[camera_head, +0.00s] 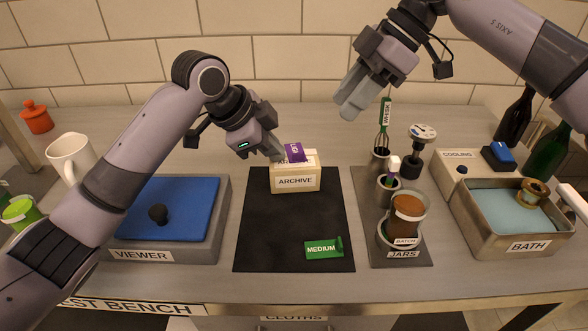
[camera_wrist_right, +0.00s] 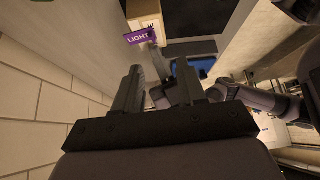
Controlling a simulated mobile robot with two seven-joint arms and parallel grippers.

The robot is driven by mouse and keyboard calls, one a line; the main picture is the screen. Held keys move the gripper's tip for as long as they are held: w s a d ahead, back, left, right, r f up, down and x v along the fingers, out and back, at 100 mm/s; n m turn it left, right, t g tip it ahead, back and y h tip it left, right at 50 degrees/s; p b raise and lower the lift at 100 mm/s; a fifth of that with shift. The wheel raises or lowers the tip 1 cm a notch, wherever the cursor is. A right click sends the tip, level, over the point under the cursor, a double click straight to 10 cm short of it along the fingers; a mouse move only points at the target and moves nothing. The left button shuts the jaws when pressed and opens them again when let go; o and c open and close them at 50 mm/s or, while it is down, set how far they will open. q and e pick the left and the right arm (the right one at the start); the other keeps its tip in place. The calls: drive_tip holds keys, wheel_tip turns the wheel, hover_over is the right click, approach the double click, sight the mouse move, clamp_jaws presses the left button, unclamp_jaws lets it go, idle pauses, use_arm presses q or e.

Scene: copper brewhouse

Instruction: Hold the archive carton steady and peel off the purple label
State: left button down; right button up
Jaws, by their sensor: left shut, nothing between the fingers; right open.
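The cream archive carton (camera_head: 296,181), with "ARCHIVE" on its front, stands at the back of the black mat. The purple label (camera_head: 295,152) is at the carton's top and partly sticks up; how much of it is stuck down cannot be told. In the right wrist view the purple label (camera_wrist_right: 139,36) reads "LIGHT" beside the carton (camera_wrist_right: 146,9). My left gripper (camera_head: 276,155) is shut and empty at the carton's upper left corner; whether it touches is unclear. My right gripper (camera_head: 351,104) is open and empty, raised behind and right of the carton.
A green "MEDIUM" label (camera_head: 323,248) lies on the black mat (camera_head: 287,235). The viewer (camera_head: 165,255) with a blue lid stands left. The jars tray (camera_head: 404,262), holding a jar and cups, and the bath (camera_head: 525,245) stand right. The mat's middle is clear.

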drive_tip(key=shift+f, duration=0.1)
approach(294, 159)
drive_tip(key=shift+s+a, duration=0.3)
drive_tip(key=shift+s, duration=0.2)
idle(0.4)
idle(0.4)
drive_tip(key=shift+w+a, duration=0.35)
drive_tip(key=shift+a, duration=0.4)
drive_tip(key=shift+w+a, duration=0.35)
drive_tip(key=shift+a, duration=0.4)
drive_tip(key=shift+f, duration=2.9)
drive_tip(key=shift+f, duration=0.1)
clamp_jaws()
